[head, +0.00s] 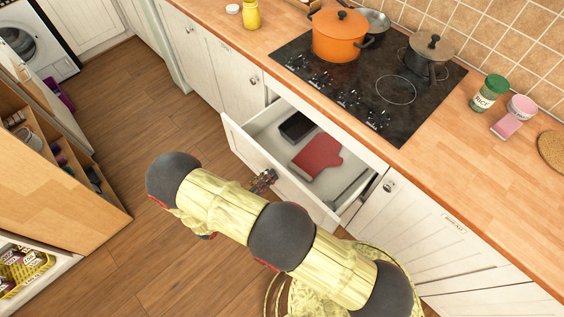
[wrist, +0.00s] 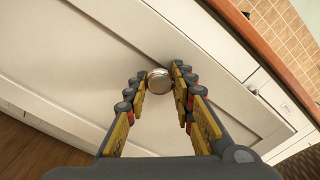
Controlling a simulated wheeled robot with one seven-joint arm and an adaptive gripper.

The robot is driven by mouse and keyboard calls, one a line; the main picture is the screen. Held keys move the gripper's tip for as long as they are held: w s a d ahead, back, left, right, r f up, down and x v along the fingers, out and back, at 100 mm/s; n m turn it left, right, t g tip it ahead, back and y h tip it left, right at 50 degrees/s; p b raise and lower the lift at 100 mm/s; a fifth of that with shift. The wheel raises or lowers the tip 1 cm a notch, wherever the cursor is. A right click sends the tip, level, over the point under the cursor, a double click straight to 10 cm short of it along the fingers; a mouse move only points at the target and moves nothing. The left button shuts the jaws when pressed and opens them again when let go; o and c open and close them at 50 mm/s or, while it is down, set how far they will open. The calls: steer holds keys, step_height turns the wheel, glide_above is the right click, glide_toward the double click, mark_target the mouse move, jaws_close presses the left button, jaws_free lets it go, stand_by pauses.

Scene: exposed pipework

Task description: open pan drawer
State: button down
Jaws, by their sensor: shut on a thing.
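The white pan drawer (head: 262,154) under the hob stands pulled out in the head view. Inside it lie a red oven mitt (head: 317,157) and a dark box-like item (head: 296,126). In the wrist view the drawer front (wrist: 110,65) fills much of the picture, with a round metal knob (wrist: 159,80) on it. My gripper (wrist: 160,82) is shut on the knob, one finger on each side. In the head view my gripper (head: 263,181) is at the outer face of the drawer front, and the knob is hidden there.
The black hob (head: 372,88) on the wooden worktop bears an orange pot (head: 339,38) and a grey pot (head: 428,57). A green jar (head: 489,93) stands on the right. An open wooden shelf unit (head: 60,180) stands on the left. Wooden floor (head: 130,105) lies clear between.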

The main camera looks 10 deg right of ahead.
steer(key=v, duration=1.2)
steer(key=shift+a, duration=0.3)
steer(key=shift+s, duration=0.1)
steer(key=c, duration=1.6)
jaws_free()
steer(key=shift+o, duration=0.6)
steer(key=shift+s, duration=0.1)
steer(key=v, duration=1.1)
steer(key=shift+s+a, duration=0.25)
steer(key=shift+a, duration=0.1)
